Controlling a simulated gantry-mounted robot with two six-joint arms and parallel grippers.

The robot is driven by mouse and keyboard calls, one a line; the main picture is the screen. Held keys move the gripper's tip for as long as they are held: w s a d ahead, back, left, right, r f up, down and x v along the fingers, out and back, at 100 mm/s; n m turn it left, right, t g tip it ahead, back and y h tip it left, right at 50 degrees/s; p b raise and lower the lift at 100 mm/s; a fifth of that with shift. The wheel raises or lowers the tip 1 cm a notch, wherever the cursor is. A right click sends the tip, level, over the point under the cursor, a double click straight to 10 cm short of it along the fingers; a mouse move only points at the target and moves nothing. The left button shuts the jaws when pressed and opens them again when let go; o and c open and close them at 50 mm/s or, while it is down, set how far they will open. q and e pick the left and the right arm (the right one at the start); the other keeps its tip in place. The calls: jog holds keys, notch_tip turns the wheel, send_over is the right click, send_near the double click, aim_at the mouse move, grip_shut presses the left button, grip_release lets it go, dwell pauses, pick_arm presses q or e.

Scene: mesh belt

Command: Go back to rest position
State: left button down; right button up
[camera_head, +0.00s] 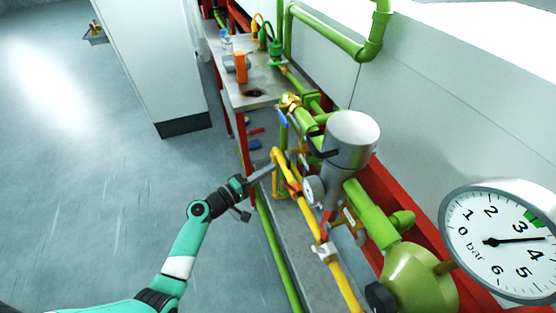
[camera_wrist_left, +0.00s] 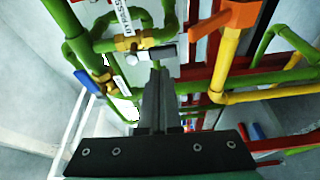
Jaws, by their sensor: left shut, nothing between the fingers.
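My left gripper (camera_head: 264,171) reaches in from the lower left in the head view, its tip close to the yellow pipe (camera_head: 280,158). In the left wrist view the fingers of my left gripper (camera_wrist_left: 158,75) are together with nothing between them. They point toward green pipes (camera_wrist_left: 95,45) with brass fittings. I cannot tell from these frames whether the fingertips touch a pipe. My right gripper is not in view.
A pressure gauge (camera_head: 500,242) stands at the right, its needle between 3 and 4. A silver cylinder (camera_head: 352,135) and a green vessel (camera_head: 418,281) stand along the pipework. An orange valve handle (camera_wrist_left: 224,17) is near the fingers. Open floor (camera_head: 90,190) lies at the left.

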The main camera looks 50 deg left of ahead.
pick_arm(q)
jog(key=s, duration=0.6)
jog(key=shift+s+p, duration=0.2)
jog(key=shift+p, duration=0.15)
